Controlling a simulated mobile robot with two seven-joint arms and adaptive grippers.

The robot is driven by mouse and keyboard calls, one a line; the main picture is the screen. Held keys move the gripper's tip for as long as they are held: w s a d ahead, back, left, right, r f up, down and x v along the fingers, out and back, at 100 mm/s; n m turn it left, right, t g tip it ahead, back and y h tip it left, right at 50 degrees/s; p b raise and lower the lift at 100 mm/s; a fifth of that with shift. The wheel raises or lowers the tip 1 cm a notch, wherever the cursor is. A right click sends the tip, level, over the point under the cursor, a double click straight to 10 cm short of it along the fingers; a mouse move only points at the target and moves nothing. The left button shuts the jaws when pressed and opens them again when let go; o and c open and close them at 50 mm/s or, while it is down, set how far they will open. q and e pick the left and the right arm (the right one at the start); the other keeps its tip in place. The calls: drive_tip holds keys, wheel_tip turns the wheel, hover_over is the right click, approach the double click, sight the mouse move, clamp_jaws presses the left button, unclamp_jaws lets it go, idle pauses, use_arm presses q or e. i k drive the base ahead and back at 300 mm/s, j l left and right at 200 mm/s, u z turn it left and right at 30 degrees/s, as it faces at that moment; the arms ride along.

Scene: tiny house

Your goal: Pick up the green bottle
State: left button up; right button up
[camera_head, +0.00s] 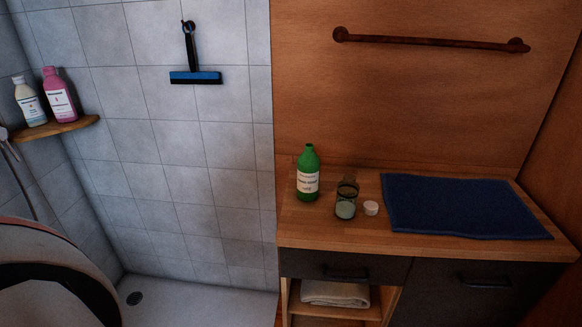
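The green bottle (308,174) stands upright on the wooden counter (430,250), near its left end. It has a white label with dark print. The bottle is in plain view, with nothing touching it. Neither of my grippers shows in the head view. A large rounded pale and black shape at the lower left looks like part of my own body.
A glass jar (346,200) and a small white round item (371,208) stand just right of the bottle. A dark blue towel (462,206) lies farther right. A wooden rail (430,40) is on the wall above. The shower area (190,290) lies left of the counter.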

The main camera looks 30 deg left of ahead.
sight(308, 165)
drive_tip(key=j+u, duration=0.15)
drive_tip(key=u, duration=0.7)
drive_tip(key=i+l, duration=0.05)
